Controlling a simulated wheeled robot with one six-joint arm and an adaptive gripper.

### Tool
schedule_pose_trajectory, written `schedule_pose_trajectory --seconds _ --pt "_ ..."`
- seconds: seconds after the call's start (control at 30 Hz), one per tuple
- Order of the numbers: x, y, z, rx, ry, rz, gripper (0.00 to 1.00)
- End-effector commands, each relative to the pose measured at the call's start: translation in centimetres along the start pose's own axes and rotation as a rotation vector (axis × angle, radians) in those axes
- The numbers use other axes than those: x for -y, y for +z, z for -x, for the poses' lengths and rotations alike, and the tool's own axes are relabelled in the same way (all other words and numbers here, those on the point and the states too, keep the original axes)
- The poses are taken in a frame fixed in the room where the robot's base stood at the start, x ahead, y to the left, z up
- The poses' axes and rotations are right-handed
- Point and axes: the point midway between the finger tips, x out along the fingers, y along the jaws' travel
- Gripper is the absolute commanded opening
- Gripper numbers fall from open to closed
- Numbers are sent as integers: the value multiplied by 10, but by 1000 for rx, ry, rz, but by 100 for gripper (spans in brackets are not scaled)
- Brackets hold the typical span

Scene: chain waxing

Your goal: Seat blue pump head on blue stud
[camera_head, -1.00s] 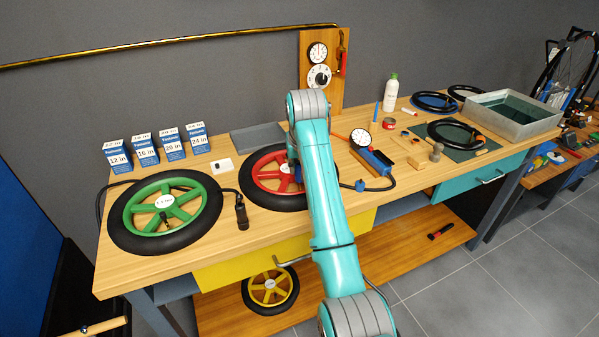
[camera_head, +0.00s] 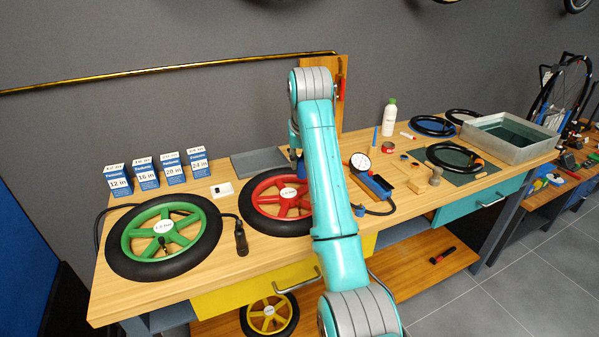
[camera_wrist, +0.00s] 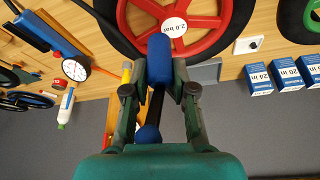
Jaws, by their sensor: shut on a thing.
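My gripper (camera_wrist: 158,88) is shut on a blue cylindrical piece, which I take as the blue pump head (camera_wrist: 160,58). A black stem and a blue rounded end (camera_wrist: 148,134) show nearer my palm. In the head view my gripper is mostly hidden by my arm, with a bit of blue (camera_head: 299,166) showing above the red wheel (camera_head: 252,212). The red wheel, marked 2.0 bar, lies beyond the held piece in the wrist view (camera_wrist: 214,36). A small blue round part (camera_head: 360,210) sits by the pump hose; I cannot tell whether it is the blue stud.
The blue pump (camera_head: 376,187) and its gauge (camera_head: 360,161) stand right of my arm. Several blue-white boxes (camera_head: 145,174) stand behind. A metal tray (camera_head: 541,150) is at the right.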

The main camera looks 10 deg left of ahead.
Motion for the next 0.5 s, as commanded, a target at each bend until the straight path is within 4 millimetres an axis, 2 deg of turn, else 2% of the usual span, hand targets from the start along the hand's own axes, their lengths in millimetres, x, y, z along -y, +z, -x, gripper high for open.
schedule_pose_trajectory --seconds 0.17,0.4,0.5 --pt "-48 0 -8 2 10 -23 0" --pt "-129 9 -26 2 22 -54 0" --pt "-153 13 -31 1 25 -63 0"
